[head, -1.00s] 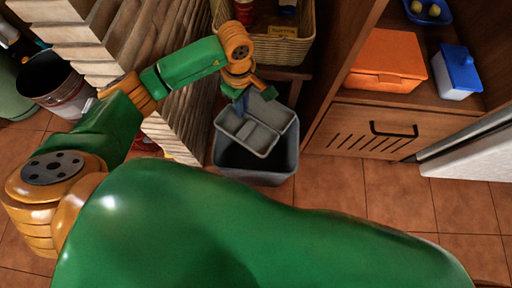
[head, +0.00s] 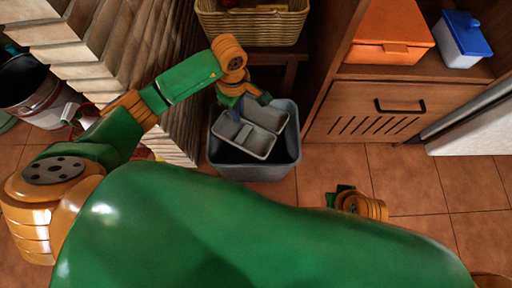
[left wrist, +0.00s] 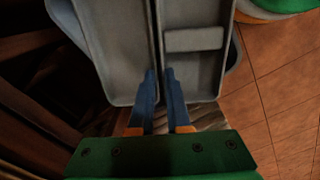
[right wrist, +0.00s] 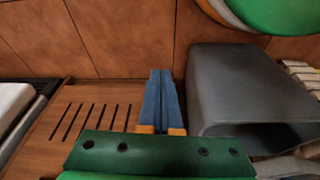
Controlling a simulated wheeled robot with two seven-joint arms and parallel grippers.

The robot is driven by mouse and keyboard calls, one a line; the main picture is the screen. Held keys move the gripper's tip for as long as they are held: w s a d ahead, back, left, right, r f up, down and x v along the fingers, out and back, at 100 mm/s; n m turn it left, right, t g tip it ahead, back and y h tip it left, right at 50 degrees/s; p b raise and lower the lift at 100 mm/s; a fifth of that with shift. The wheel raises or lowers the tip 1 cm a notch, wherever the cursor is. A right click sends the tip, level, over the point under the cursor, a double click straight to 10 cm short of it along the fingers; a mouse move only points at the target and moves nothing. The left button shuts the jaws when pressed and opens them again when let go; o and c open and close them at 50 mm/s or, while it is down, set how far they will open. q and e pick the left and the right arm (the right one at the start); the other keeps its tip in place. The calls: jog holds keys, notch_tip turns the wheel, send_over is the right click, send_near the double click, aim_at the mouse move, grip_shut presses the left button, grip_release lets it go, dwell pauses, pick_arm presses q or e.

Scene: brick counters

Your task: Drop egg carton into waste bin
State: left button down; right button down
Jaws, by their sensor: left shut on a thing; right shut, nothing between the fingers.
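The egg carton (head: 252,137) is an open grey two-part tray. In the head view it is tilted over the mouth of the waste bin (head: 254,172), a dark grey open bin on the tiled floor. My left gripper (head: 236,110) is shut on the carton's edge; in the left wrist view its blue fingers (left wrist: 166,90) pinch the carton (left wrist: 193,65) near its middle divide. The carton hides much of the bin's inside. My right gripper (right wrist: 165,90) is shut and empty, with the bin (right wrist: 245,90) to its right in the right wrist view.
A wicker basket (head: 252,28) sits on a shelf behind the bin. A wooden cabinet (head: 388,112) stands to the right, holding an orange box (head: 388,38) and a blue-lidded box (head: 465,42). A brick counter (head: 105,45) and a bucket (head: 38,90) are at left.

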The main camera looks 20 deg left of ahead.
jog(key=shift+r, duration=0.1)
pick_arm(q)
jog(key=c, duration=0.8)
grip_release()
notch_tip(320, 180, up, 7)
jog(key=p, duration=0.2)
jog(key=shift+p, duration=0.35)
pick_arm(e)
jog(key=f, duration=0.2)
jog(key=s+f, duration=0.1)
jog(key=f, duration=0.2)
jog(key=shift+d+f, duration=0.15)
jog(key=shift+f, duration=0.2)
